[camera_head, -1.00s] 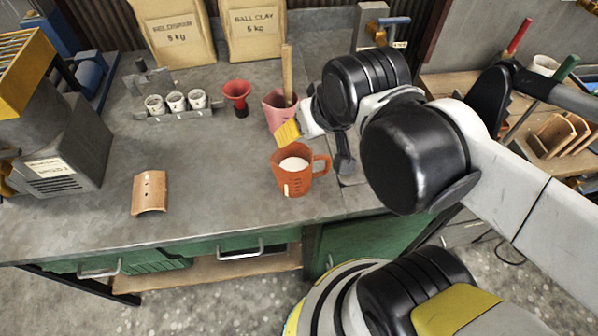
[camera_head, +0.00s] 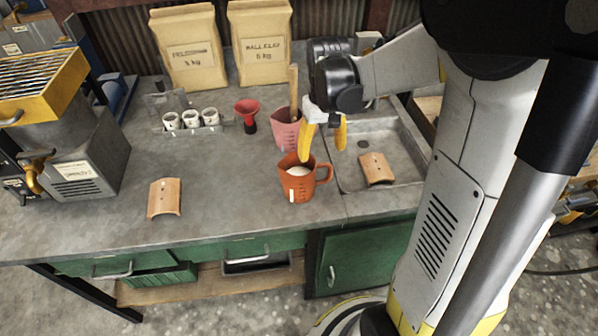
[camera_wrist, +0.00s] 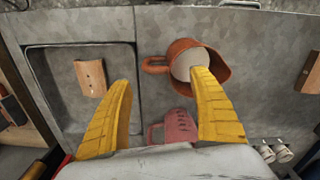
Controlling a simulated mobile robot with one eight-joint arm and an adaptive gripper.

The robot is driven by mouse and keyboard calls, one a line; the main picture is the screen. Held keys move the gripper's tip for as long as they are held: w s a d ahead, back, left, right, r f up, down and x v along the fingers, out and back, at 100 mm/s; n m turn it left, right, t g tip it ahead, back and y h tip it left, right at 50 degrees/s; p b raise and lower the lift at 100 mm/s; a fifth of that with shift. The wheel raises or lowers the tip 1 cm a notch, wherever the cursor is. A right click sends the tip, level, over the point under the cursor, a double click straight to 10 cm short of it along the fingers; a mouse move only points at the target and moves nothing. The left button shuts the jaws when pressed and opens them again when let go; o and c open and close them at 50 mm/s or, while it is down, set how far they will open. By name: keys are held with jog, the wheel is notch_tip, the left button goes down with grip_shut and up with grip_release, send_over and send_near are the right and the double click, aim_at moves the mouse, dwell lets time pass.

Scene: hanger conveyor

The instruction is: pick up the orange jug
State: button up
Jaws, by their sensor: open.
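The orange jug (camera_head: 296,184) stands upright on the grey worktop near its front edge, left of the sink, with pale contents inside. Its handle points right in the head view. My gripper (camera_head: 322,156) is open, its yellow fingers pointing down above and behind the jug. In the head view the left finger overlaps the jug's rim, and the right finger is over the sink side. In the wrist view the jug (camera_wrist: 182,72) lies beyond the fingers, with one fingertip in front of its rim. I cannot tell whether that finger touches it.
A pink jug (camera_head: 285,133) with a wooden handle in it stands just behind. The sink (camera_head: 408,152) holds a curved clay tile (camera_head: 376,170). A red funnel (camera_head: 247,113), small white cups (camera_head: 191,119) and another tile (camera_head: 164,198) stand left. The front-middle worktop is clear.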

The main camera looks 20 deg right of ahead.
aim_at(324, 163)
notch_tip(324, 163, down, 2)
jog(key=shift+f, duration=0.15)
jog(key=f+b, duration=0.2)
jog(key=f, duration=0.1)
jog(key=f+b, duration=0.1)
jog(key=f, duration=0.1)
jog(key=shift+s+d+f, duration=0.15)
jog(key=shift+s+d, duration=0.15)
jog(key=shift+d, duration=0.1)
jog(key=c, duration=1.4)
